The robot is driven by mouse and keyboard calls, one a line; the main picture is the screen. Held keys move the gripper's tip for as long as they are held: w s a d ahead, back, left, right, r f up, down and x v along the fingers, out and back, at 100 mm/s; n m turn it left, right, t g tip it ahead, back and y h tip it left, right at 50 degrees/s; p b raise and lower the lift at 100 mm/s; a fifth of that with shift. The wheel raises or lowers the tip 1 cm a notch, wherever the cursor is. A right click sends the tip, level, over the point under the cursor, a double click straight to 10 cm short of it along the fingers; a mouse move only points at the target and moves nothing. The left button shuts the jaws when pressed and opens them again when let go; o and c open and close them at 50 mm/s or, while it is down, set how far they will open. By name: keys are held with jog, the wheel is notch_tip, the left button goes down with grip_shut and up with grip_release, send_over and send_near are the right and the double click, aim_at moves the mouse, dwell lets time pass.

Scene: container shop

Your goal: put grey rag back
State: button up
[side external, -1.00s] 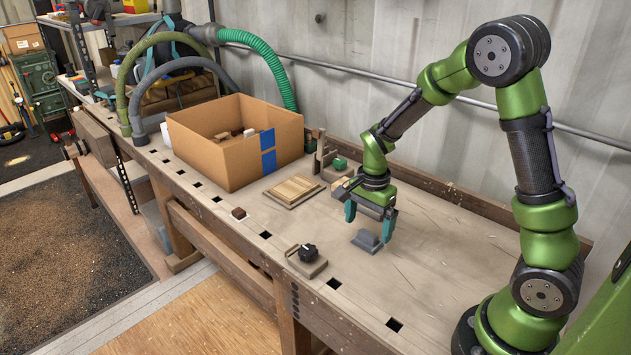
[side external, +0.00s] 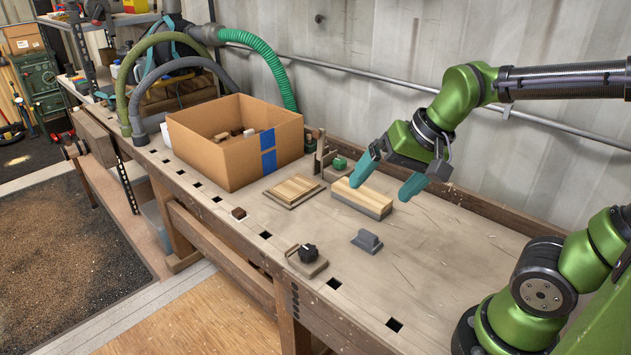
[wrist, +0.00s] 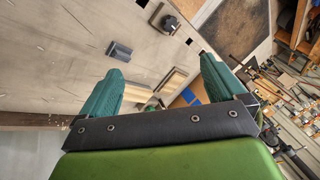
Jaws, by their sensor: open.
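No cloth that I can clearly tell as a grey rag shows. A small grey piece with a raised grip (side external: 367,241) sits on the bench; it also shows in the wrist view (wrist: 119,50). My gripper (side external: 381,190) is open and empty, above and behind that grey piece. Its teal fingers are spread near a pale wooden block with a grey underside (side external: 361,199); I cannot tell if they touch the block. In the wrist view my gripper (wrist: 160,80) has nothing between its fingers.
A cardboard box (side external: 213,157) with small pieces inside stands at the bench's back left. A slatted wooden piece (side external: 293,190), a black knob on a wooden base (side external: 308,257) and a small brown block (side external: 238,213) lie on the bench.

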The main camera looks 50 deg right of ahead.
jog(key=s+n, duration=0.1)
jog(key=s+a+r+n+t, duration=0.1)
jog(key=s+a+n+t, duration=0.1)
jog(key=n, duration=0.1)
jog(key=shift+s+r, duration=0.25)
jog(key=shift+s, duration=0.05)
dwell(1.0)
